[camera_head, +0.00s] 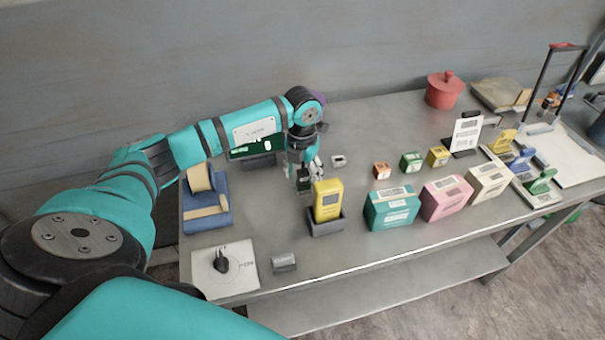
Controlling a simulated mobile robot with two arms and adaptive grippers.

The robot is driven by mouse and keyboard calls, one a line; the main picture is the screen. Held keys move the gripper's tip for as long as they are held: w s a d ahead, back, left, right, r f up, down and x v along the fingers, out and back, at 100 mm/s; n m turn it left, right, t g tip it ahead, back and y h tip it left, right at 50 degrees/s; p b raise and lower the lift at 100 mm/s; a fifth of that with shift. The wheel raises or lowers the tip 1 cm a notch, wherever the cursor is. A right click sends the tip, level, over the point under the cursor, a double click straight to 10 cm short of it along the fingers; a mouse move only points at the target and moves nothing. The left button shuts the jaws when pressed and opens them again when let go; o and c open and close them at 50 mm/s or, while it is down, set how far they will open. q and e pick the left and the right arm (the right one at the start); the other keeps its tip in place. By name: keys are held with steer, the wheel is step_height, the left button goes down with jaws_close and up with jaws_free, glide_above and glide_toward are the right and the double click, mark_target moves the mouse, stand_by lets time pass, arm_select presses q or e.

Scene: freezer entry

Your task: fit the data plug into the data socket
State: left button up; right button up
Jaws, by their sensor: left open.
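My left gripper (306,174) reaches down from its teal arm to the middle of the grey table, just behind a yellow handheld device (327,195). The jaws are open; the fingertips are small and partly hidden. A small dark block (303,186) is just below and beside the fingers; I cannot tell whether they touch it. The yellow device stands upright in a dark grey cradle (327,224). A small pale piece (338,161) lies to the right of the gripper. I cannot tell which piece is the data plug or data socket. My right gripper is not in view.
A dark screen (257,148) stands behind the arm. A blue holder (206,213) is at the left, with a white card (242,278) in front. Teal (391,207), pink (447,198) and cream boxes (488,182) line the right front. A red pot (444,91) stands behind.

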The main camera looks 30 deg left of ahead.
arm_select(q)
step_height(320, 180, up, 12)
steer(key=shift+a+f, duration=0.1)
stand_by(0.4)
stand_by(0.3)
